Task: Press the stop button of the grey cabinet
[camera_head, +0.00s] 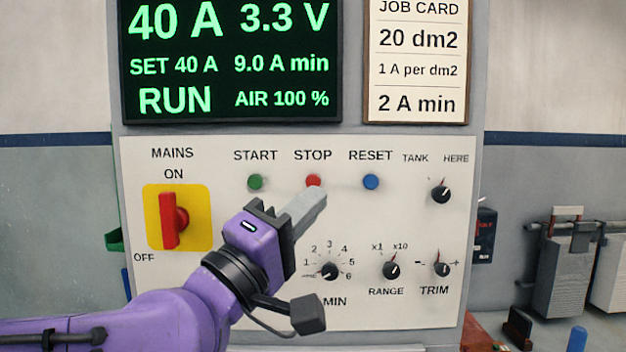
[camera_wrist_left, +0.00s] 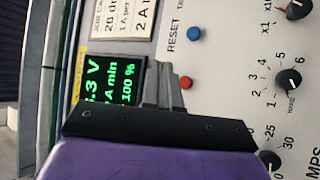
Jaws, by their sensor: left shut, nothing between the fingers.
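The grey cabinet (camera_head: 352,60) faces me with a pale control panel (camera_head: 400,225). The red stop button (camera_head: 313,180) sits below the word STOP, between the green start button (camera_head: 255,181) and the blue reset button (camera_head: 371,181). My left gripper (camera_head: 316,198) is shut and empty, with its fingertips just below the stop button, partly overlapping it in the picture. In the left wrist view the red button (camera_wrist_left: 185,82) is just beside the fingertips (camera_wrist_left: 166,88); I cannot tell whether they touch. My right gripper is not in view.
The display (camera_head: 230,60) reads RUN, 40 A. A job card (camera_head: 416,60) hangs beside it. A red mains switch (camera_head: 172,220) on a yellow plate stands left of my arm. Several black knobs, including the range knob (camera_head: 391,270), lie right of and below the gripper.

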